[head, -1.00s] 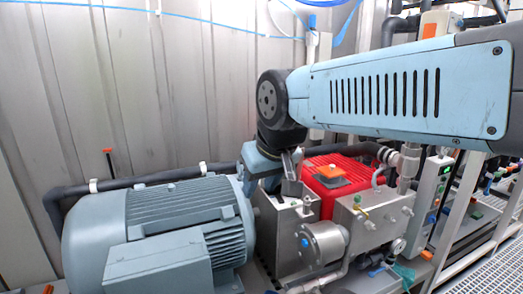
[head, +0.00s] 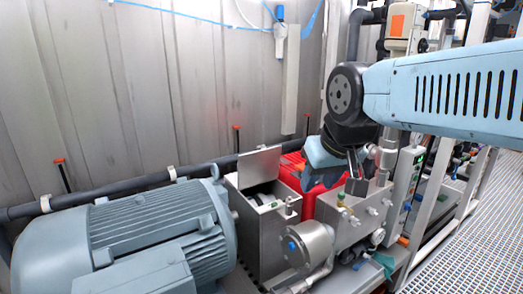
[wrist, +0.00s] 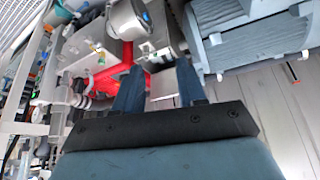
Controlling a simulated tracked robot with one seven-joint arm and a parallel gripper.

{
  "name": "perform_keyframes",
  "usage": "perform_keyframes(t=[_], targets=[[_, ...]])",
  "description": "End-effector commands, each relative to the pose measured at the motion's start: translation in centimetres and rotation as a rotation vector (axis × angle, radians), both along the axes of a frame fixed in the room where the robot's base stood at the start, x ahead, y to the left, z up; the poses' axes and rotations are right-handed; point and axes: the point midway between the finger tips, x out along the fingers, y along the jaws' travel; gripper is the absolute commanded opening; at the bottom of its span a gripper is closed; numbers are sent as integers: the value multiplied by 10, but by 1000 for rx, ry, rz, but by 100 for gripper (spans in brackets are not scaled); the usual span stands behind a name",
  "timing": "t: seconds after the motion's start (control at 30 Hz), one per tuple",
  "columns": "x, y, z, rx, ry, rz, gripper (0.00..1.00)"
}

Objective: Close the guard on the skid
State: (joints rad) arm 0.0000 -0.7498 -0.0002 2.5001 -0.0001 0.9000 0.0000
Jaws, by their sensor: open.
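The guard (head: 260,163) is a flat grey metal lid on a box-shaped steel housing (head: 266,238) beside the motor. It stands raised at the back of the housing, and the dark inside shows below it. My gripper (head: 357,182) is to the right of the guard, pointing down above the steel block, apart from the guard. In the wrist view my gripper (wrist: 160,78) is open, its two dark blue fingers spread with nothing held. A pale metal plate shows between the fingers there, probably the guard (wrist: 163,86).
A large blue-grey motor (head: 145,235) stands left of the housing. A red block (head: 293,178) lies behind it and a steel cylinder (head: 310,243) in front. A dark pipe (head: 105,192) runs along the rear wall. Space above the motor is clear.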

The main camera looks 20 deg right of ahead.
Motion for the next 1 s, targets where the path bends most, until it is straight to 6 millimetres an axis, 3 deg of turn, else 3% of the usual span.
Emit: perform_keyframes(t=[0.4,0.57,0.6,0.67,1.0], targets=[[1,0,1,-3,1,3,40],[17,1,15,-45,18,52,40],[25,-11,21,-67,28,73,40],[40,-15,31,-104,42,116,40],[147,-2,86,-339,153,433,40]])
